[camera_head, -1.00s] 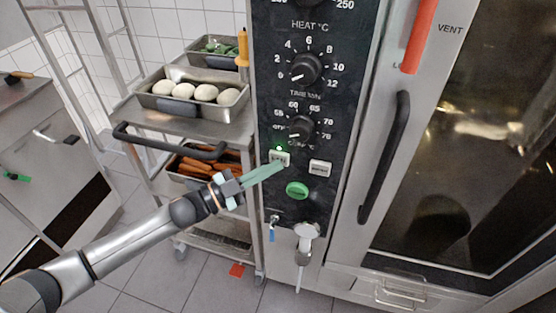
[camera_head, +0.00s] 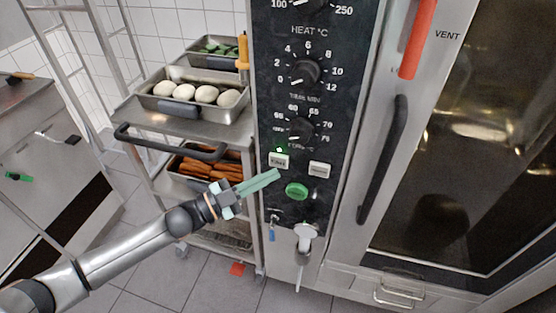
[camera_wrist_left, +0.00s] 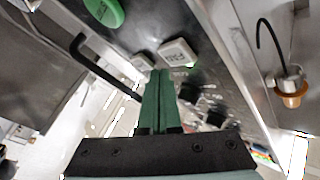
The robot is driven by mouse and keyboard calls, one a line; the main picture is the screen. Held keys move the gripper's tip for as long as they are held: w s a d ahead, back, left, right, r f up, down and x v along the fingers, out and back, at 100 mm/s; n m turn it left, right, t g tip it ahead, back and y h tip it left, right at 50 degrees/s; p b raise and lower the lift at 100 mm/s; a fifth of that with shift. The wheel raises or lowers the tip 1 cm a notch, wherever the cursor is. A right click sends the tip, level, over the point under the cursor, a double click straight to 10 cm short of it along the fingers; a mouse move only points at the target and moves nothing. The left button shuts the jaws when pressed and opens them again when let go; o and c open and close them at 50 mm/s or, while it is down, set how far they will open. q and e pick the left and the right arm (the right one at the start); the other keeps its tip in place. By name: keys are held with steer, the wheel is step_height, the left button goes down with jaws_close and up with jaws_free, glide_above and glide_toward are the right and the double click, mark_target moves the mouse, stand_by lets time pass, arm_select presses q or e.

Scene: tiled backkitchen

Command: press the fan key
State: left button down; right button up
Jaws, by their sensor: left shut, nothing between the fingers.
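Two white keys sit side by side on the oven's black panel (camera_head: 264,205): a left key (camera_head: 279,160) under a small lit green lamp (camera_head: 279,149), and a right key (camera_head: 319,169). Their lettering is too small to read surely, so I cannot tell which is the fan key. My left gripper (camera_head: 277,174) is shut and empty, its green fingertips just below the left key and seemingly apart from it. In the left wrist view the shut fingers (camera_wrist_left: 159,75) point toward the panel, with the left key (camera_wrist_left: 178,52) close by. My right gripper is not in view.
A green round button (camera_head: 297,190) is below the keys, and dials (camera_head: 301,129) are above. A black door handle (camera_head: 384,160) stands to the right. A hand shower (camera_head: 305,236) hangs below. A trolley with trays (camera_head: 168,106) stands to the left.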

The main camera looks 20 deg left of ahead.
arm_select(q)
steer(key=s+p, duration=0.2)
steer(key=s, duration=0.2)
steer(key=shift+s+a, duration=0.1)
steer(key=shift+s, duration=0.1)
stand_by(0.7)
